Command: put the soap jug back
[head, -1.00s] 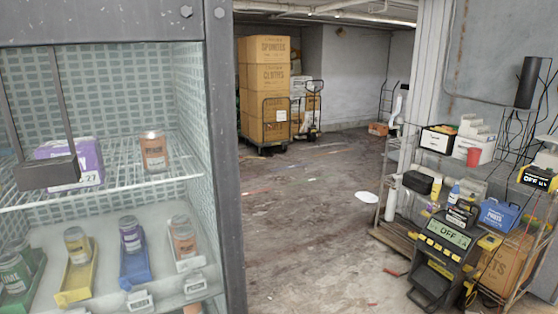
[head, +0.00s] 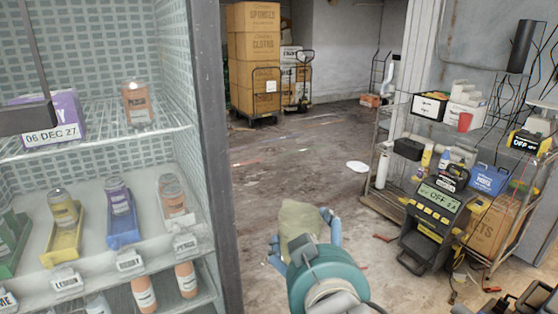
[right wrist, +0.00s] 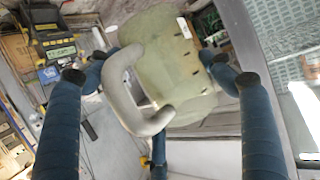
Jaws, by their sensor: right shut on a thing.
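The soap jug (head: 300,222) is a pale yellow-green container, held up in front of the open floor in the head view. My right gripper (head: 306,246), with blue fingers and a teal wrist, is shut on it. The head view shows only its upper part; the gripper hides the rest. In the right wrist view the jug (right wrist: 172,62) sits tilted between the fingers of my right gripper (right wrist: 160,85), with its grey looped handle (right wrist: 122,92) toward the camera. My left gripper is not in view.
A cabinet with wire shelves (head: 100,135) holds jars, coloured trays and a purple box (head: 60,115) on the left. A cart of cartons (head: 253,60) stands at the back. A cluttered rack (head: 385,190) and a yellow-black machine (head: 435,215) stand right. Floor between is mostly clear.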

